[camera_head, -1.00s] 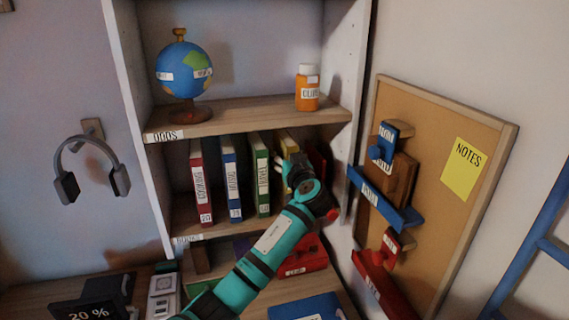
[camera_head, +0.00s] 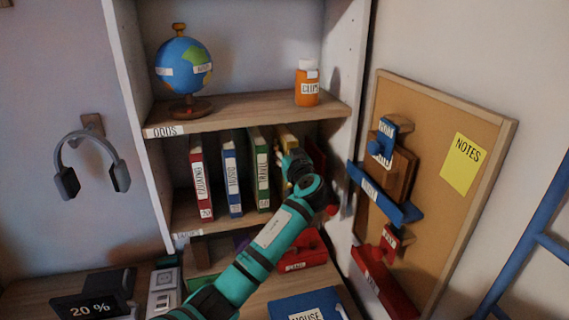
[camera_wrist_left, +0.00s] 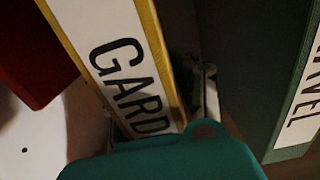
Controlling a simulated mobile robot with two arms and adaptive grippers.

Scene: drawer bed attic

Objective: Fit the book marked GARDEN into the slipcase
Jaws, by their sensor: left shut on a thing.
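The yellow book marked GARDEN (camera_head: 287,134) stands on the middle shelf, mostly hidden behind my left gripper (camera_head: 284,163) in the head view. In the left wrist view its white spine label (camera_wrist_left: 118,65) reads "GARD", with the rest hidden by the teal gripper body. My left gripper (camera_wrist_left: 160,115) is shut on the book near its spine. My right gripper is not in view. I cannot make out which thing is the slipcase.
The green TRAVEL book (camera_head: 260,168), blue book (camera_head: 231,180) and red COOKING book (camera_head: 201,178) stand left of GARDEN. The shelf's right side panel (camera_head: 342,110) is close to my wrist.

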